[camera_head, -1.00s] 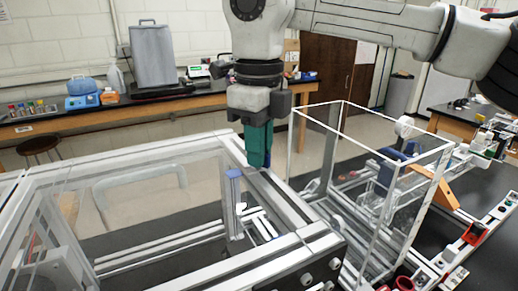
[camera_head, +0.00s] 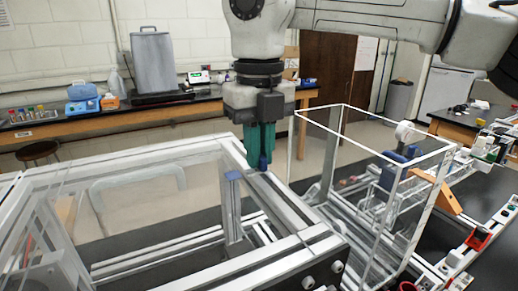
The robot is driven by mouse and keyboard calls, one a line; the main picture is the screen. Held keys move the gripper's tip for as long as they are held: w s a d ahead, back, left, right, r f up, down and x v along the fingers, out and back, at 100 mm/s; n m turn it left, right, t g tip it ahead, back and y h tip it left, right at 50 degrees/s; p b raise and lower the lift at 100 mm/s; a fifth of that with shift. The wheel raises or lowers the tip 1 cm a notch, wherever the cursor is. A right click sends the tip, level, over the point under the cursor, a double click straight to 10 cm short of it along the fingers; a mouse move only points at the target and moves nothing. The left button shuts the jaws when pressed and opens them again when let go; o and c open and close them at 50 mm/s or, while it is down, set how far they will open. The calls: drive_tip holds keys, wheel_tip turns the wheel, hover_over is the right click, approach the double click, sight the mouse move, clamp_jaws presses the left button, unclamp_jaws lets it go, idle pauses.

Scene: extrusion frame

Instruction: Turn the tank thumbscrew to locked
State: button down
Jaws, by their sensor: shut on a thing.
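My gripper (camera_head: 262,152) points straight down with its teal fingers over the back-right rail of the large aluminium extrusion frame (camera_head: 185,152). The fingers are shut on a small dark blue piece at the rail, which I take to be the thumbscrew (camera_head: 264,163). The fingers hide most of it, so its lock position cannot be read. A clear open-topped box with white edges (camera_head: 378,119), perhaps the tank, stands just right of the gripper.
An orange wedge (camera_head: 447,200) and red parts (camera_head: 477,238) lie on the dark bench at right. A back bench (camera_head: 110,122) carries lab equipment.

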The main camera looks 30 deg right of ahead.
drive_tip(key=shift+r, duration=0.1)
drive_tip(key=c, duration=1.2)
unclamp_jaws()
drive_tip(key=shift+o, duration=0.2)
wheel_tip(320, 180, up, 11)
drive_tip(key=shift+f, duration=0.2)
